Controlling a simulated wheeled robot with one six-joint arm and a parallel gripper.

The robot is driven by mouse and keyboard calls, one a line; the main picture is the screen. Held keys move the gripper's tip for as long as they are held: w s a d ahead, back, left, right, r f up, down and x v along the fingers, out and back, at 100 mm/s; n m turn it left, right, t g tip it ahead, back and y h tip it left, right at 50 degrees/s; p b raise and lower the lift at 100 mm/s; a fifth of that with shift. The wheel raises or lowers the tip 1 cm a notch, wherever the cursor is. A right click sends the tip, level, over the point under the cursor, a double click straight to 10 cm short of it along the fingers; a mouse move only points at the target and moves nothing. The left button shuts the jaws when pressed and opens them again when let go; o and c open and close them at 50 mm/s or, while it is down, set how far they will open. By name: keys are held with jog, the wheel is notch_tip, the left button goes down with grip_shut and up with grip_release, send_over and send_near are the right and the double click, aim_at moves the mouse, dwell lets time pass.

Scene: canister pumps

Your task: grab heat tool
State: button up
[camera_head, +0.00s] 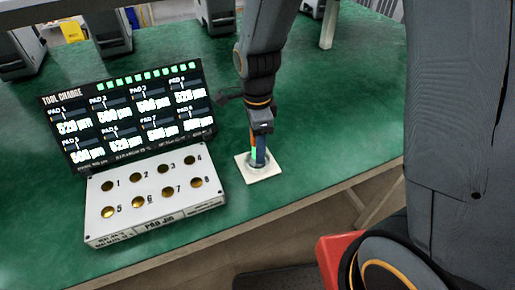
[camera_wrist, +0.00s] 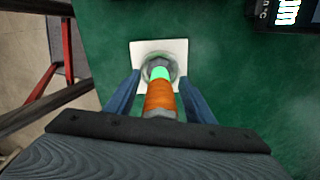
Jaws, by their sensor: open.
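The heat tool (camera_wrist: 160,98), with an orange body and a bright green band, stands in a round holder on a white square base (camera_wrist: 178,47). In the head view the white base (camera_head: 264,174) sits on the green table near its front edge, and a little of the tool's green and orange (camera_head: 253,150) shows. My gripper (camera_wrist: 157,90) is open, with one blue finger on each side of the tool. In the head view my gripper (camera_head: 259,150) points down over the base and hides most of the tool. I cannot tell whether the fingers touch the tool.
A white pad jig (camera_head: 150,199) with several numbered gold pads stands left of the base. A dark "Tool change" display (camera_head: 128,115) stands behind it. Grey machines (camera_head: 108,30) stand at the back. The green table (camera_head: 330,120) is clear to the right.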

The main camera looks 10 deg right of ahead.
grip_shut()
dwell(0.3)
